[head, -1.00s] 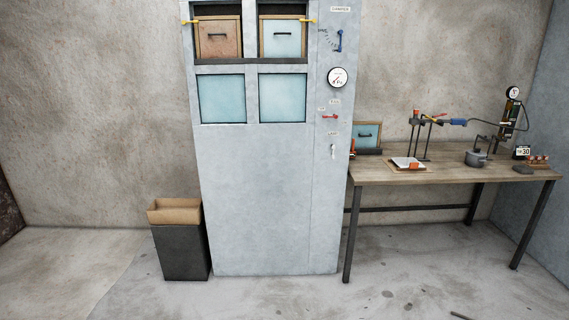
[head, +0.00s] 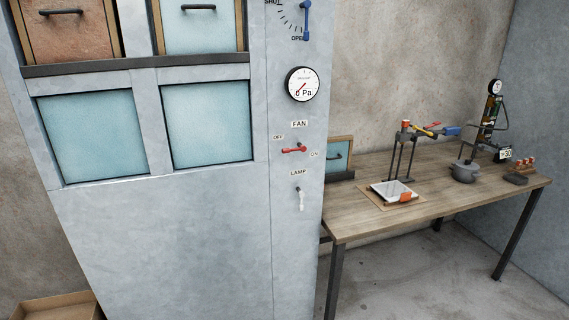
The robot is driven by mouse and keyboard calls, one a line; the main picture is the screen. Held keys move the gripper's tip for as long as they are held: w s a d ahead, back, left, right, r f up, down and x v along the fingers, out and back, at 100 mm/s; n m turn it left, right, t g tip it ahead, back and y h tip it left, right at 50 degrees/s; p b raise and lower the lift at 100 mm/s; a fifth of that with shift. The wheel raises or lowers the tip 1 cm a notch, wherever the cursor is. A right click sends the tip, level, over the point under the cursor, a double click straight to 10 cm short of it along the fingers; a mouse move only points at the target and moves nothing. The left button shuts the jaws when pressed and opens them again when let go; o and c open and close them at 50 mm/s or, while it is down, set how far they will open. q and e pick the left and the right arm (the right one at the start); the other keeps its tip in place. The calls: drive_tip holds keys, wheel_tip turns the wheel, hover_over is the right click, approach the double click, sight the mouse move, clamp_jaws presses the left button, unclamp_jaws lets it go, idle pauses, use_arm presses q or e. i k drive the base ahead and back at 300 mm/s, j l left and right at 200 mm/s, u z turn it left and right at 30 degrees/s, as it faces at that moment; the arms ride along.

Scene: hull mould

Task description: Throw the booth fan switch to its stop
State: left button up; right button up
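The booth fan switch (head: 293,149) is a small red lever on the right-hand panel of the grey cabinet (head: 160,240) in the head view. It sits under a FAN label (head: 299,124), with OFF at its upper left and ON at its lower right. The red lever lies nearly level, its handle reaching left toward the OFF side from a pivot at its right. The pressure gauge (head: 302,84) above it reads 0 Pa or close to it. Neither of my grippers shows in the view.
A white LAMP switch (head: 300,200) hangs below the fan switch, and a blue damper lever (head: 306,18) is above the gauge. A wooden workbench (head: 350,216) with a pot (head: 465,172) and stands is to the right. A bin (head: 55,306) is at lower left.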

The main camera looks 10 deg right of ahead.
sight(303, 148)
drive_tip(key=i+j+z, duration=0.3)
drive_tip(key=i, duration=0.15)
drive_tip(key=i+j+z, duration=0.35)
drive_tip(key=i, duration=0.15)
drive_tip(key=k+j+z, duration=0.2)
drive_tip(key=j, duration=0.2)
drive_tip(key=i, duration=0.1)
